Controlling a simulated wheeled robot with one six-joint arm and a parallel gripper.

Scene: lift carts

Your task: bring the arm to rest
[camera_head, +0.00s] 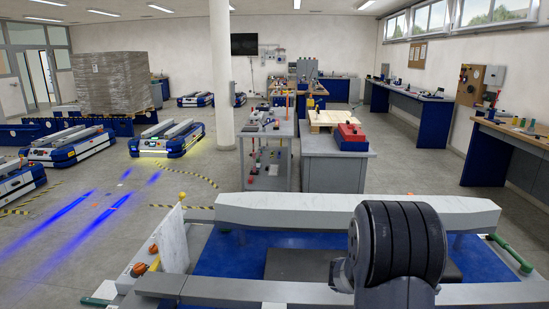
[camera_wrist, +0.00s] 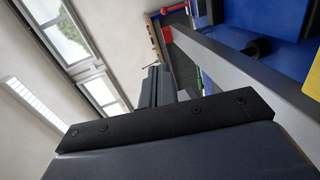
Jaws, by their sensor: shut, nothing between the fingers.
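My gripper (camera_wrist: 160,86) shows in the wrist view, beyond the dark bar with screws. Its two dark fingers are together with nothing between them. It hangs in free air and touches nothing that I can see. In the head view my gripper is not visible. A black ribbed part of my arm stands in the right foreground there, above a blue deck with pale rails. In the wrist view, the room lies tilted.
Several blue and grey lift carts (camera_head: 167,139) stand on the left floor. A wrapped pallet load (camera_head: 112,83) is behind them. A white column (camera_head: 222,75) rises mid-room. A grey workbench (camera_head: 335,168) with a red toolbox (camera_head: 349,136) stands ahead. Open floor lies at left. Windows (camera_wrist: 68,42) show in the wrist view.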

